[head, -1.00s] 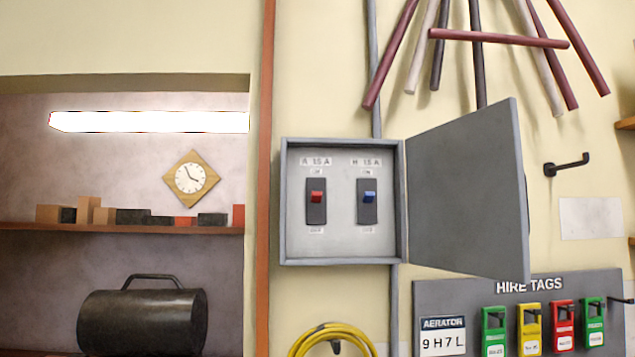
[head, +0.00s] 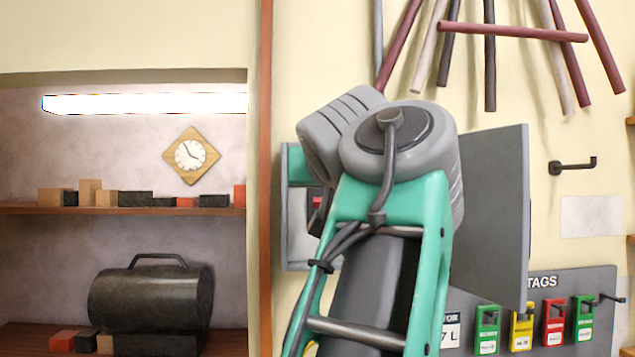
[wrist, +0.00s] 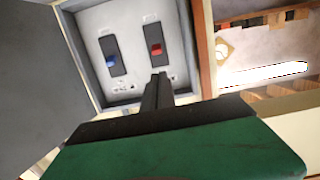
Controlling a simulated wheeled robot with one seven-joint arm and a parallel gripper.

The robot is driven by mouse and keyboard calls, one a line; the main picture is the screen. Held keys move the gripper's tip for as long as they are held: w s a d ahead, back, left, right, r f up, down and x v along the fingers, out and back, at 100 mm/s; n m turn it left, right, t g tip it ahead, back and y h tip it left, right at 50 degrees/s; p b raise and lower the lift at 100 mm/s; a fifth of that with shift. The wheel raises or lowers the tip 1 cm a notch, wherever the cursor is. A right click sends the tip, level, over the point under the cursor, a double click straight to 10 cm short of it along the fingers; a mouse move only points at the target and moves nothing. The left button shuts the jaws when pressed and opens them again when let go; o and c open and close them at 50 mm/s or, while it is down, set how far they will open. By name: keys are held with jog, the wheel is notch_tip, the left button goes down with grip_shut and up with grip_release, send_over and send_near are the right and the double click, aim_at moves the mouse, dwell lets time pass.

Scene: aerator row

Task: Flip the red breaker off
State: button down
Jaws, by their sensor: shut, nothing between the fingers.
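The red breaker (wrist: 155,48) is a red toggle on a black plate in the right half of the open grey box. The wrist view is upside down, so the toggle sits at the plate's upper end. A sliver of the red breaker (head: 317,202) shows beside my arm in the head view. My gripper (wrist: 158,78) is shut and empty, its fingertips close to the end of the red breaker's plate. I cannot tell whether they touch. My arm hides the gripper in the head view.
The blue breaker (wrist: 111,61) is beside the red one. The box's open door (head: 492,220) stands out to the right in the head view. A tag board (head: 600,285) is below it, and a wall hook (head: 572,165) lies beyond.

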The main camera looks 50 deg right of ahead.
aim_at(318, 203)
jog(key=shift+w+d+f, duration=0.1)
jog(key=shift+f, duration=0.05)
jog(key=x, duration=1)
jog(key=shift+b, duration=0.35)
jog(key=shift+f+b, duration=0.1)
jog(key=shift+b, duration=0.35)
